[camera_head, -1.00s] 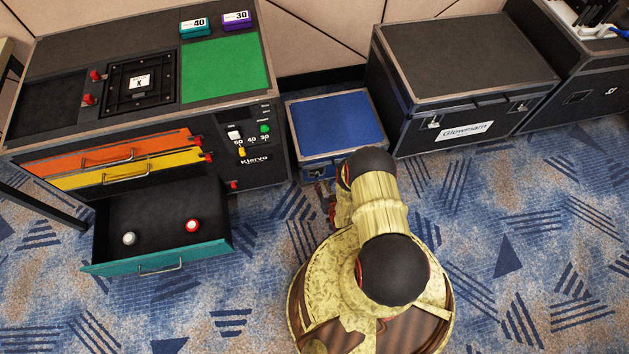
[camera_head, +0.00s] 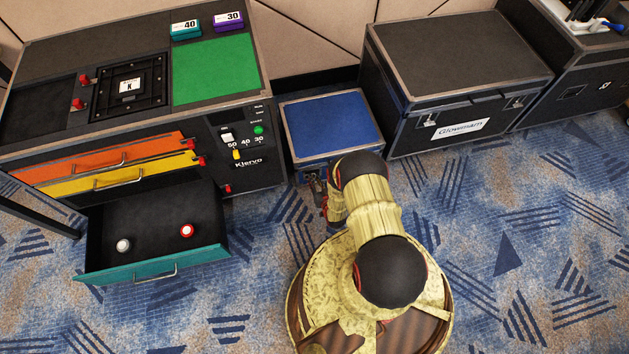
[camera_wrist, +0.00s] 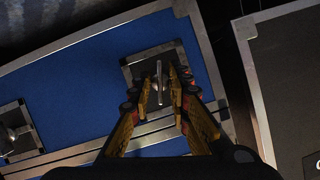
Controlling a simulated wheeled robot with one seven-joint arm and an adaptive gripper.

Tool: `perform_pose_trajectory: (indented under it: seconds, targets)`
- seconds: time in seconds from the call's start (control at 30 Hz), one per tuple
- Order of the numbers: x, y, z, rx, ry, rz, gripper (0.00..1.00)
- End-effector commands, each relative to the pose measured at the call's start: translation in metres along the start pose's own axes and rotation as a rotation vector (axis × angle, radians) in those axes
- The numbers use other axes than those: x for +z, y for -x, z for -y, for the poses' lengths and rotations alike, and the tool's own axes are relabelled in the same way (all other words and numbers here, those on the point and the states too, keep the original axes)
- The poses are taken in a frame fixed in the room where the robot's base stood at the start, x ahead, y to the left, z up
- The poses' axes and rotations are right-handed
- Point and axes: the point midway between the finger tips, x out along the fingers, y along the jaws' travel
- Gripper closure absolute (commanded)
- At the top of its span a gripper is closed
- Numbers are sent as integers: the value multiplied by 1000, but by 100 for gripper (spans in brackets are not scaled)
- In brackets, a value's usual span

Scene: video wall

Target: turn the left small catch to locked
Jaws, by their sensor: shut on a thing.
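A low case with a blue lid (camera_head: 332,122) stands between the black cabinet and the big black case. My gripper (camera_head: 317,184) is at the left part of its front, low down. My arm hides the right part of that front. In the wrist view, my gripper (camera_wrist: 160,88) has its two fingers on either side of a small catch (camera_wrist: 159,76) on a dark plate, shut on its thin bright tab. The tab points along the fingers. A second catch (camera_wrist: 12,132) shows at the left edge of the wrist view, apart from my fingers.
The black cabinet (camera_head: 262,170) stands close to the left, with its teal drawer (camera_head: 160,264) pulled out, a white and a red round thing inside. The big black case (camera_head: 455,60) stands to the right. Patterned carpet (camera_head: 510,230) is clear at the right.

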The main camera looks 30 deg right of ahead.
Motion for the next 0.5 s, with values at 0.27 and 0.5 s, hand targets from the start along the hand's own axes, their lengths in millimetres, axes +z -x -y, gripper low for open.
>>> perform_pose_trajectory:
  seconds: [0.27,0.5]
  targets:
    - [0,0,0,1,0,0,100]
    - [0,0,-1,-10,-28,0,100]
